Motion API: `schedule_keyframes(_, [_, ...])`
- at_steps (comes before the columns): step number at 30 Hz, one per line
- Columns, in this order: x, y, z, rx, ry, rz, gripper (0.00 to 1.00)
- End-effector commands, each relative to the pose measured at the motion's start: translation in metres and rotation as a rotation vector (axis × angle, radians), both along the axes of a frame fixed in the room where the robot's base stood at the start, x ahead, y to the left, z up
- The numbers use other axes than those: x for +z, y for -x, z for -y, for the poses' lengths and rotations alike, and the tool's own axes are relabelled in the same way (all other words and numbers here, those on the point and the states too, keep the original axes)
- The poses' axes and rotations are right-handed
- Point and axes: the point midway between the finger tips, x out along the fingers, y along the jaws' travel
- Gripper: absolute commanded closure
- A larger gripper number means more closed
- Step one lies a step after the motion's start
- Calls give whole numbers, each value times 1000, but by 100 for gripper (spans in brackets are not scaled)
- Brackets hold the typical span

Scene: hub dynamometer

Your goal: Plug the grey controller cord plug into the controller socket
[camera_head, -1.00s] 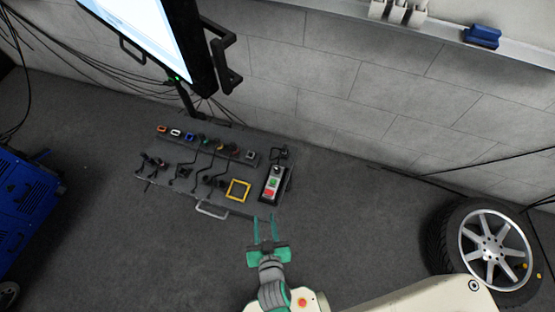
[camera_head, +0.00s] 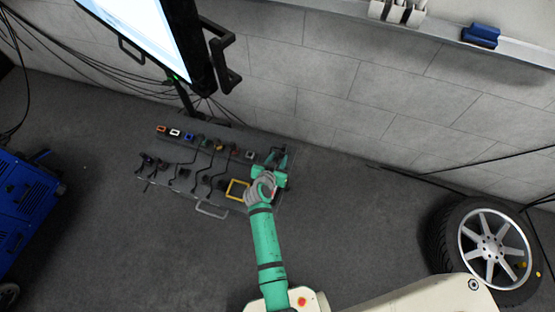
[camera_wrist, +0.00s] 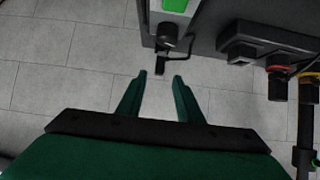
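My gripper (camera_head: 276,156) is open at the right end of the dark panel. In the wrist view its two green fingertips (camera_wrist: 160,76) are apart with nothing between the pads. A small dark grey plug (camera_wrist: 161,65) with a black cord shows just beyond the fingertips, roughly centred on the gap. Contact cannot be made out. The controller box (camera_wrist: 169,16), with a green button and a knob, is above it in that view. A grey-rimmed socket (camera_head: 250,155) ends the connector row and seems to be the dark block (camera_wrist: 240,50) in the wrist view. My gripper mostly hides the controller and plug in the head view.
Several coloured connectors and black cords lie along the panel (camera_head: 150,188), beside a yellow square frame (camera_head: 238,190). A monitor (camera_head: 150,30) overhangs at upper left. The block wall (camera_head: 330,80) rises close behind. A wheel (camera_head: 490,245) stands right; a blue machine (camera_head: 25,205) stands left.

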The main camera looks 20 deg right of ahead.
Motion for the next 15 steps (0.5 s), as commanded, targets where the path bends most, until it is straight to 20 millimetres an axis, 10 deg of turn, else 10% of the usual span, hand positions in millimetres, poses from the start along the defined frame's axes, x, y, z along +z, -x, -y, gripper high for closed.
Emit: schedule_keyframes(15, [-26, -34, 23, 1, 0, 1, 67])
